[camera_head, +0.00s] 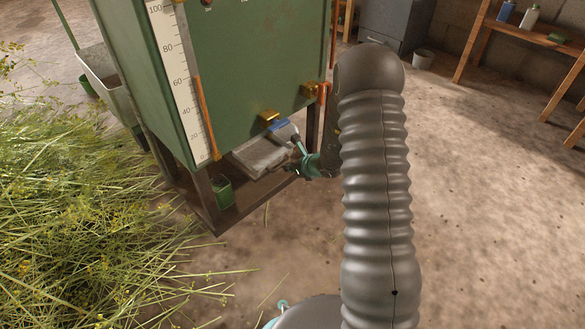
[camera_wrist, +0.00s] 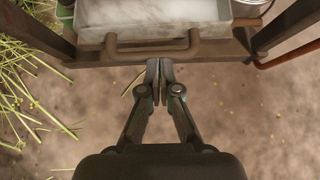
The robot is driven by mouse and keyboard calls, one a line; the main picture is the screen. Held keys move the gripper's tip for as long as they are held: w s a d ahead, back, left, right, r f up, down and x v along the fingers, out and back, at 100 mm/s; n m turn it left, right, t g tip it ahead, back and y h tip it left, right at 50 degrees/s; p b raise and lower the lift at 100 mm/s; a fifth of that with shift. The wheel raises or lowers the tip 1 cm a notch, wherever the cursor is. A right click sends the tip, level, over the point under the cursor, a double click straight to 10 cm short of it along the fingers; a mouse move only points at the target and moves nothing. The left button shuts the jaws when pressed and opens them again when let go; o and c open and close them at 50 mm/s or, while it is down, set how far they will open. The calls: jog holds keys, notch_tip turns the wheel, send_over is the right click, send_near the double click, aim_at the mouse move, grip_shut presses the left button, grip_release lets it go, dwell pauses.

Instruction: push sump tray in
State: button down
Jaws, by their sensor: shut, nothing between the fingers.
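The sump tray (camera_wrist: 150,12) is a shallow grey metal tray with a pale wet-looking inside. It sits low in the stand under the green tank, and its brown bar handle (camera_wrist: 152,52) faces my gripper. In the head view the tray (camera_head: 258,156) shows as a grey slab below the tank. My gripper (camera_wrist: 160,66) is shut and empty, its fingertips just in front of the handle, near its middle. I cannot tell whether they touch it.
The green tank (camera_head: 255,70) with a level scale stands above the tray on dark legs. A small green container (camera_head: 222,191) stands on the lower shelf. Cut herbs (camera_head: 80,220) cover the floor at left. Open floor lies to the right, before a wooden bench (camera_head: 530,32).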

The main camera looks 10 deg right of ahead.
jog(key=shift+w+a+r, duration=0.1)
jog(key=shift+w+a, duration=0.05)
jog(key=shift+a, duration=0.05)
jog(key=s+d+r, duration=0.5)
jog(key=s+d, duration=0.1)
jog(key=s, duration=0.4)
jog(key=shift+d+r, duration=0.2)
jog(key=shift+d, duration=0.1)
jog(key=shift+s, duration=0.1)
